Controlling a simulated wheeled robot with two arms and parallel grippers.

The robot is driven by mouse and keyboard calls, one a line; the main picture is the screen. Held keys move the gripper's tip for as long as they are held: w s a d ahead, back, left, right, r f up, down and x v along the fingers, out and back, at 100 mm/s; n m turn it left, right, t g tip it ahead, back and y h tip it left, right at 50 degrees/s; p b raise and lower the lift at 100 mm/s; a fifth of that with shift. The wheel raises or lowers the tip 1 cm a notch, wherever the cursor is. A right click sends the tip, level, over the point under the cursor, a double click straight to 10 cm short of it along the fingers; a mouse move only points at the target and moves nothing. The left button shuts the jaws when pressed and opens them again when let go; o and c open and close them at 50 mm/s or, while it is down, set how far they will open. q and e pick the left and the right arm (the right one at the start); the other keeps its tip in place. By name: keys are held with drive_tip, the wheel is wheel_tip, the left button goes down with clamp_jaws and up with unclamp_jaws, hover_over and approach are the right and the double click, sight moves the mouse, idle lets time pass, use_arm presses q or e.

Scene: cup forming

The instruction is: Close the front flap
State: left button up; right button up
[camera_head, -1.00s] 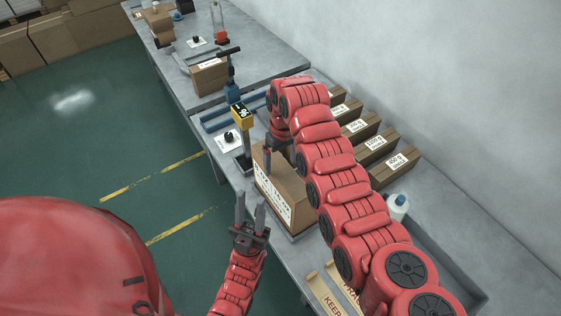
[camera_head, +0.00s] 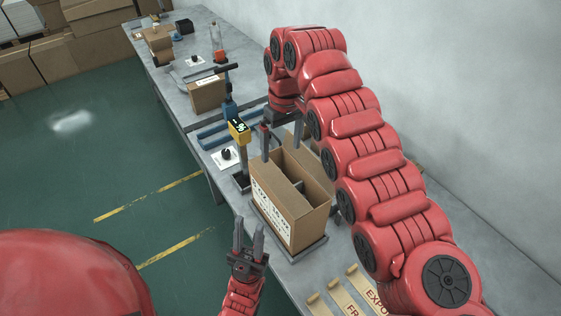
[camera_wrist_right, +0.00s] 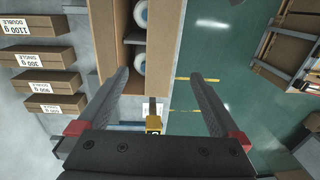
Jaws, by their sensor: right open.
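A brown cardboard box (camera_head: 288,205) with printing on its side stands on a dark plate on the bench. Its top is at least partly open, and I see into it past a brown panel. The right wrist view shows the box (camera_wrist_right: 106,45) with white-and-blue round items (camera_wrist_right: 139,62) inside and a brown panel (camera_wrist_right: 170,40) along one edge. I cannot tell which panel is the front flap. My right gripper (camera_head: 281,132) is open and empty at the box's far end, its fingers (camera_wrist_right: 158,80) spread. My left gripper (camera_head: 248,236) is open and empty, in front of the box's near left corner.
A scale with a yellow display (camera_head: 239,127) stands just beyond the box. Flat labelled strips (camera_head: 344,296) lie on the near bench. Labelled cartons (camera_wrist_right: 38,56) line up beside the box in the right wrist view. Green floor (camera_head: 100,155) lies left of the bench.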

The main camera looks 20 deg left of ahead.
wheel_tip(320, 180, up, 6)
drive_tip(key=p, duration=0.3)
drive_tip(key=shift+d, duration=0.15)
drive_tip(key=shift+w+f, duration=0.1)
drive_tip(key=shift+w, duration=0.05)
